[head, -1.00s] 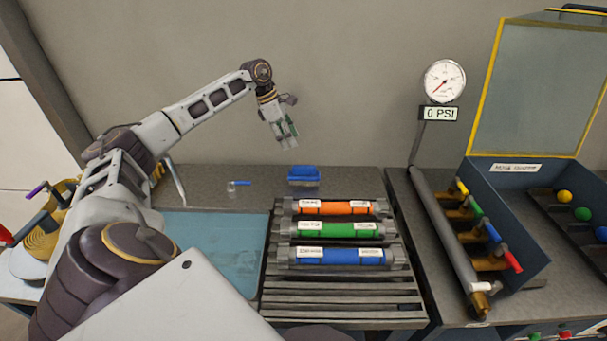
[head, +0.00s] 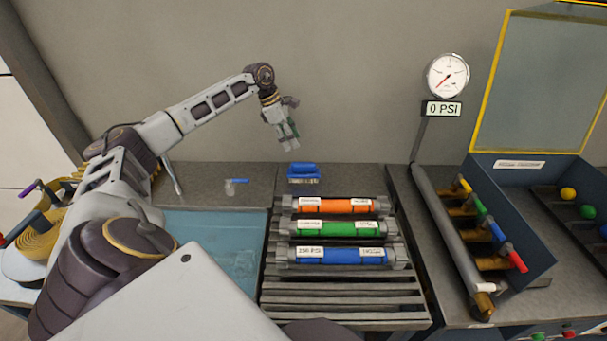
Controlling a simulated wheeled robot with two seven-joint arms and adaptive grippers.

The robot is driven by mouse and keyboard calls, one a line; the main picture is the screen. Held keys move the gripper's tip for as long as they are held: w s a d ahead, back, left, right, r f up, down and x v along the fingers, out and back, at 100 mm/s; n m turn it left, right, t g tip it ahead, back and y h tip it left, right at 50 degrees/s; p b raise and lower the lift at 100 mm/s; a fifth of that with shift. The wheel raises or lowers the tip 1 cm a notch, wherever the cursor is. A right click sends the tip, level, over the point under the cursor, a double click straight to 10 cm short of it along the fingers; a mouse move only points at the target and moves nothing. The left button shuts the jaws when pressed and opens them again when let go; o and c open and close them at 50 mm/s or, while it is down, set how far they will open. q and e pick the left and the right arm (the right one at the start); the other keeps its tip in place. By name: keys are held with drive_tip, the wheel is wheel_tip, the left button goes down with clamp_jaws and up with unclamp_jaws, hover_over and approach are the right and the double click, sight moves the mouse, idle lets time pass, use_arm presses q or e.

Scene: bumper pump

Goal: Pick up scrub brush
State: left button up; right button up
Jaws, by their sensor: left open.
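The scrub brush (head: 303,170) has a blue top and paler bristles below. It rests on the counter against the back wall, behind the rack of coloured cylinders. My left gripper (head: 291,146) hangs above the counter, over and slightly left of the brush, with its fingers pointing down. It is open and empty, and there appears to be a gap between it and the brush. My right gripper is not in view.
Orange (head: 337,206), green (head: 338,228) and blue (head: 341,255) cylinders lie on a slatted rack (head: 340,303) in front of the brush. A blue-handled valve piece (head: 232,186) stands to the left. A teal basin (head: 220,240) and a pressure gauge (head: 447,77) flank the rack.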

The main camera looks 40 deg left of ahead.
use_arm(q)
hover_over(296, 162)
wheel_tip(296, 162, down, 4)
drive_tip(key=shift+d+f, duration=0.1)
drive_tip(key=shift+f, duration=0.05)
drive_tip(key=shift+x, duration=0.75)
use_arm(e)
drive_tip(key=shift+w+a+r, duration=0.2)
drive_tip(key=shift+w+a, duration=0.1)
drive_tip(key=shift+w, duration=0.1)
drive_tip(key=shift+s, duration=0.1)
